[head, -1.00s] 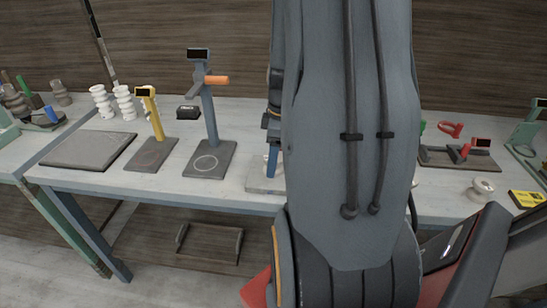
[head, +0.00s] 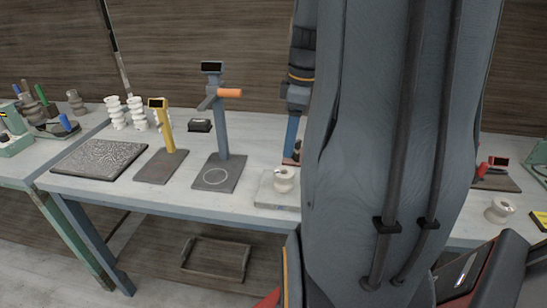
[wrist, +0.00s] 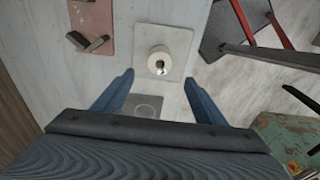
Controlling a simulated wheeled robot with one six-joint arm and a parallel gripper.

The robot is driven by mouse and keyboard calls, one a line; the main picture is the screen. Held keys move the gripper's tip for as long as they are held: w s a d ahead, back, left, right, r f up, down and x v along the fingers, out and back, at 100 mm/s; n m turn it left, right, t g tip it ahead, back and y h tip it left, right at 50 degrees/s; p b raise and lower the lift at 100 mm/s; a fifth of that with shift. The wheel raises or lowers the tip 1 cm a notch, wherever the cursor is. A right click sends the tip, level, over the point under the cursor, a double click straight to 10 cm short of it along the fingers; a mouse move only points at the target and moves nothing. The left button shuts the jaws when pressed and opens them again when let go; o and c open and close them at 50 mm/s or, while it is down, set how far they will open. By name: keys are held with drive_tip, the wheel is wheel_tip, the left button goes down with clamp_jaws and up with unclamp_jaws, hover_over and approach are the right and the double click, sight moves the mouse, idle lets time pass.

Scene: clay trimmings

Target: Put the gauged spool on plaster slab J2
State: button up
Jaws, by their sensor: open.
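A small cream spool (head: 284,179) stands upright on a pale square slab (head: 268,196) near the table's front edge. I see no label on the slab. In the wrist view the spool (wrist: 160,62) shows from above on the slab (wrist: 178,36), beyond and between my fingertips. My gripper (wrist: 158,78) is open, with nothing between its fingers. In the head view one blue finger shows behind the slab and spool; the rest is hidden by my arm. A similar spool (head: 500,210) stands on the table at the right.
A gauge stand (head: 221,140) with an orange handle and a yellow stand (head: 168,140) stand left of the slab. A speckled dark slab (head: 99,159) and several white ribbed pieces (head: 137,112) are farther left. A small black box (head: 199,125) sits behind. My arm hides the table's right middle.

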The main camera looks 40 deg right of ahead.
drive_tip(key=a+f+m, duration=0.4)
drive_tip(key=a, duration=0.8)
drive_tip(key=s+a+f+m, duration=0.1)
drive_tip(key=a+f+m, duration=0.3)
drive_tip(key=a, duration=0.9)
drive_tip(key=shift+s+a+f+h, duration=0.2)
drive_tip(key=shift+s+f+h, duration=0.1)
drive_tip(key=shift+f+h, duration=0.1)
